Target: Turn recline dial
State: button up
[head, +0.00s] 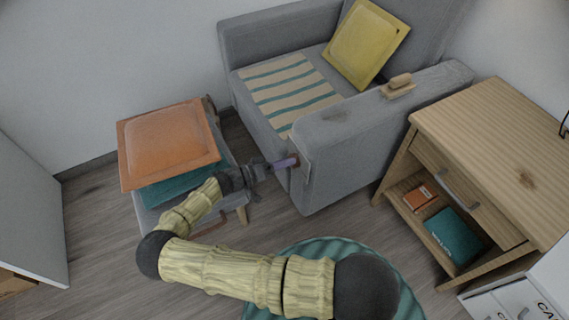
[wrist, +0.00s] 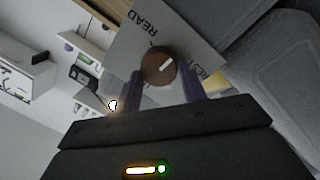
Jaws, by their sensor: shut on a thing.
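The recline dial is a round brown knob (wrist: 158,66) with a white pointer line, on a light plate (wrist: 190,40) in the wrist view. The plate carries the words "READ" and "REST", and the pointer slants between them. In the head view my gripper (head: 290,162) reaches the front end of the grey armchair's arm (head: 325,150); the knob is hidden there. In the wrist view my gripper (wrist: 162,85) has one purple finger on each side of the knob and is shut on it.
An ottoman with an orange cushion (head: 168,145) stands left, close to my arm. A wooden side table (head: 490,130) with an open shelf stands right. A striped cloth (head: 285,90) and yellow cushion (head: 365,45) lie on the chair.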

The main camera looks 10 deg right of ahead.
jog(key=m+b, duration=0.1)
jog(key=m, duration=0.2)
jog(key=m+b, duration=0.2)
jog(key=m, duration=0.1)
jog(key=m+y+b, duration=0.1)
jog(key=m+b, duration=0.1)
jog(key=m, duration=0.2)
jog(key=shift+s+t, duration=0.25)
jog(key=shift+t, duration=0.15)
jog(key=shift+m, duration=0.3)
jog(key=o, duration=1)
jog(key=shift+r, duration=0.1)
jog(key=shift+c, duration=0.2)
jog(key=p+v, duration=0.3)
jog(key=v, duration=1.4)
jog(key=shift+a, duration=0.2)
